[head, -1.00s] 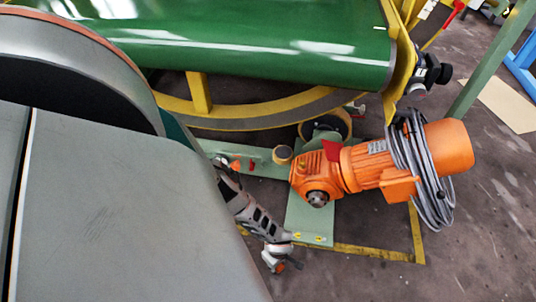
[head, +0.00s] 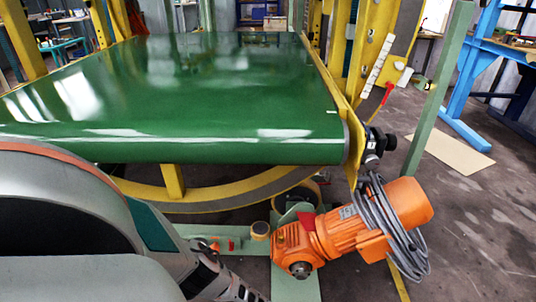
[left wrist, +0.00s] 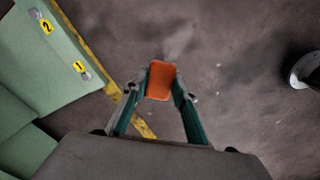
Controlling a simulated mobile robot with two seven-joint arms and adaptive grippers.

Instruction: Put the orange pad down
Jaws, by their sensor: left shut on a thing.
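The orange pad (left wrist: 160,80) is a small rounded rectangle in the left wrist view. My left gripper (left wrist: 161,88) is shut on it, with one finger on each side. Behind the pad in that view lies dark floor, and how high the pad is above it I cannot tell. In the head view only part of my left arm and gripper shows at the bottom edge; the fingertips and the pad are out of the picture. My right gripper is not in view.
A green conveyor belt (head: 200,85) on a yellow frame fills the middle. An orange motor (head: 345,230) with coiled grey cable stands at its right end. A green base plate (left wrist: 45,60) marked 1 and 2 lies left of the pad. Bare floor (left wrist: 235,100) is to its right.

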